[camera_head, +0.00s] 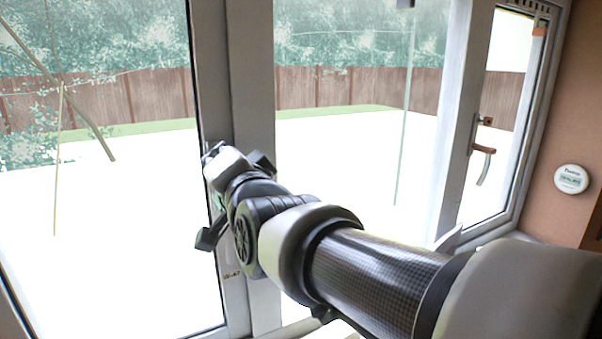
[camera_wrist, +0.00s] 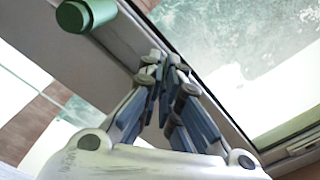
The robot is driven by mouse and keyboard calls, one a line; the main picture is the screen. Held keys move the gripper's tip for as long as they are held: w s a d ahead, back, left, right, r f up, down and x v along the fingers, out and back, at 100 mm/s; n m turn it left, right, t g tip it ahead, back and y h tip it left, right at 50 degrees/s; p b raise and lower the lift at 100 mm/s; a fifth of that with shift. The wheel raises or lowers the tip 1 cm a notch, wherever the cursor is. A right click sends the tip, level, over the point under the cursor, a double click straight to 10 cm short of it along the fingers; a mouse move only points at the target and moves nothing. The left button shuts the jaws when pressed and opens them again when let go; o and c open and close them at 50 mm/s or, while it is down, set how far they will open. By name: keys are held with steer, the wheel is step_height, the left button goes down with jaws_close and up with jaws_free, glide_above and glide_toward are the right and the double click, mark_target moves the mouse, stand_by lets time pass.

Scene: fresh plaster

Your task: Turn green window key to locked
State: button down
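A green rounded cylindrical piece (camera_wrist: 85,14), which looks like the green window key, shows at the upper left of the wrist view. It stands out from the pale window frame (camera_wrist: 105,50). My gripper (camera_wrist: 166,75) lies to the right of and below it in that view, with its fingertips close to the frame and apart from the green piece in the picture. The fingers come close together at the tips; I cannot tell whether they meet. No object shows clearly between them. In the head view my gripper (camera_head: 212,165) is at the grey window post, and my wrist largely hides the key.
Large glass panes (camera_head: 110,220) lie on both sides of the grey post (camera_head: 250,100). Another window at right has a brown-and-metal handle (camera_head: 483,150). A round white device (camera_head: 571,179) is on the brown wall. My arm crosses the lower right.

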steer(key=n+b, duration=0.1)
steer(key=n, duration=0.4)
steer(key=shift+n+b, duration=0.35)
steer(key=shift+n, duration=0.05)
steer(key=n, duration=0.5)
steer(key=shift+n, duration=0.3)
steer(key=c, duration=1.8)
jaws_free()
steer(key=v, duration=1.2)
steer(key=shift+s, duration=0.1)
